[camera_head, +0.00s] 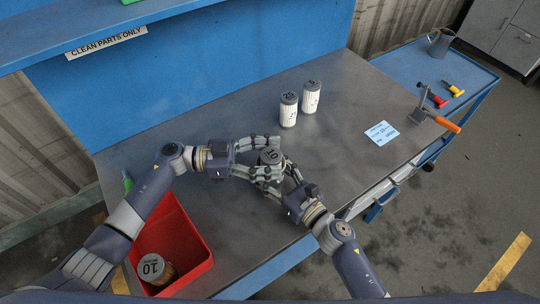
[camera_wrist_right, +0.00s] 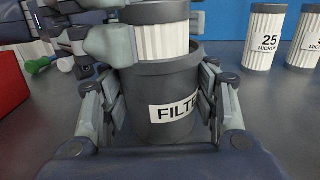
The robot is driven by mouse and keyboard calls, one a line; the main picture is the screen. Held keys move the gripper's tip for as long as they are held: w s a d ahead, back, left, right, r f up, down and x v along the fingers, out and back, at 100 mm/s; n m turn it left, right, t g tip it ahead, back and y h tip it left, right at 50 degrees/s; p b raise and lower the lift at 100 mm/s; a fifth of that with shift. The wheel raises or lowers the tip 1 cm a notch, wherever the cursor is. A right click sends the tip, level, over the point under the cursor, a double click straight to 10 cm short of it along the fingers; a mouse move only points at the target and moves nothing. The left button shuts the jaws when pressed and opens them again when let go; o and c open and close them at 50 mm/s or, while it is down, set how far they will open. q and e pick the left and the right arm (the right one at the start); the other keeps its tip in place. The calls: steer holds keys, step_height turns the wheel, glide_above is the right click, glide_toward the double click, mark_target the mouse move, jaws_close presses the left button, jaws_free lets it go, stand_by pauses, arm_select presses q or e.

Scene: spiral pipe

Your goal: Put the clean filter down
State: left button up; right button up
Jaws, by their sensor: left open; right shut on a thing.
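The clean filter, white and pleated with a grey cap marked 10 (camera_head: 270,156), stands upright in the mouth of a dark grey filter housing (camera_wrist_right: 165,108). In the right wrist view the filter's white side (camera_wrist_right: 160,42) shows above the housing rim; its lower part is hidden inside. My left gripper (camera_head: 277,160) is open, its fingers around the filter's upper part. One of its fingers (camera_wrist_right: 110,42) shows beside the filter in the wrist view. My right gripper (camera_wrist_right: 165,95) is shut on the housing, with a finger on each side.
Two white filters (camera_head: 289,109) (camera_head: 312,97) stand at the workbench's (camera_head: 215,110) back; one reads 25 micron. A red bin (camera_head: 197,236) holds a brown-sided filter (camera_head: 154,268). A blue card (camera_head: 381,133) and an orange-handled tool (camera_head: 446,123) lie right. The bench between is clear.

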arm_select(q)
steer(key=a, duration=1.2)
steer(key=shift+r, duration=0.2)
arm_select(e)
steer(key=o, duration=1.3)
